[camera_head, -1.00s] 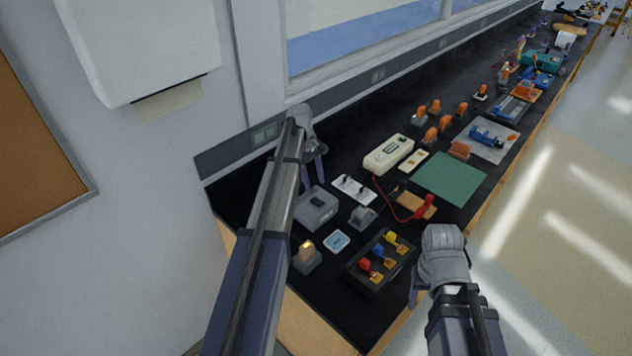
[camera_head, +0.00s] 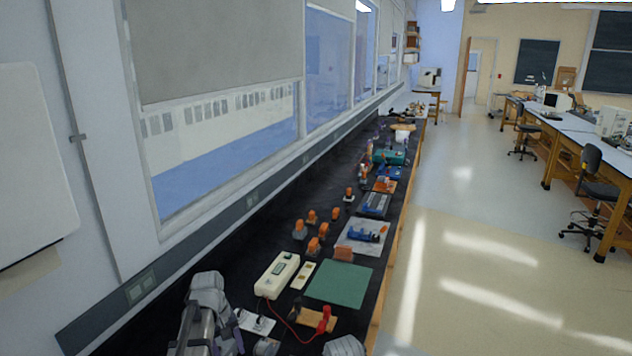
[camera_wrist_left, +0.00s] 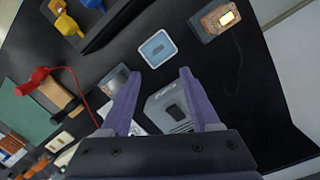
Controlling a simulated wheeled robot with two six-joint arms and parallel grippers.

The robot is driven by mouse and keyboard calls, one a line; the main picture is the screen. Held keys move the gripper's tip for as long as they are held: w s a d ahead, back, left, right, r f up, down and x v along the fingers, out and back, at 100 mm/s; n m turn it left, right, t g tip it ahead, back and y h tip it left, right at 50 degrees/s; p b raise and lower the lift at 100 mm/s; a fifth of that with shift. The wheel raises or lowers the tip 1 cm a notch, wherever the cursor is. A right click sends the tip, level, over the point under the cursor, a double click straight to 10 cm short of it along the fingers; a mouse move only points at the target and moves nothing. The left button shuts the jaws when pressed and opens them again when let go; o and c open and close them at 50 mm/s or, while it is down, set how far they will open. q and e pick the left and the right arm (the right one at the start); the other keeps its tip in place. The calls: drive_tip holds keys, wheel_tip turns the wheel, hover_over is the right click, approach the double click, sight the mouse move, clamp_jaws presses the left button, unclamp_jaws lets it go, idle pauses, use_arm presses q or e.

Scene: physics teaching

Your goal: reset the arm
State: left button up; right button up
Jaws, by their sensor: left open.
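My left arm comes in at the bottom of the head view, with its grey wrist (camera_head: 207,300) over the near end of the black bench. In the left wrist view my left gripper (camera_wrist_left: 157,84) shows two purple fingers spread apart with nothing held between them. A grey box (camera_wrist_left: 168,108) lies below the fingers, partly hidden by them. In the head view only the grey top of my right wrist (camera_head: 345,346) shows at the bottom edge. The right fingers are out of view.
The black bench (camera_head: 150,318) runs along the window wall. On it are a cream meter (camera_head: 277,276), a green mat (camera_head: 339,284), a red clamp on wood (camera_head: 322,320) and several orange-topped items.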

use_arm(q)
drive_tip(key=s+d+m+t+y, duration=0.1)
drive_tip(key=s+d+m, duration=0.6)
drive_tip(key=s, duration=0.5)
drive_tip(key=s+d+f+m+b, duration=0.2)
drive_tip(key=d+f+b, duration=0.1)
drive_tip(key=d, duration=0.3)
drive_tip(key=s+d+f+m+y+b, duration=0.1)
drive_tip(key=s+d+f+m+b, duration=0.1)
drive_tip(key=s+d+f+b, duration=0.1)
drive_tip(key=d+f+b, duration=0.1)
drive_tip(key=d, duration=0.1)
drive_tip(key=shift+s+d+g+y, duration=0.25)
drive_tip(key=shift+d+g+y, duration=0.05)
drive_tip(key=shift+d+g, duration=0.1)
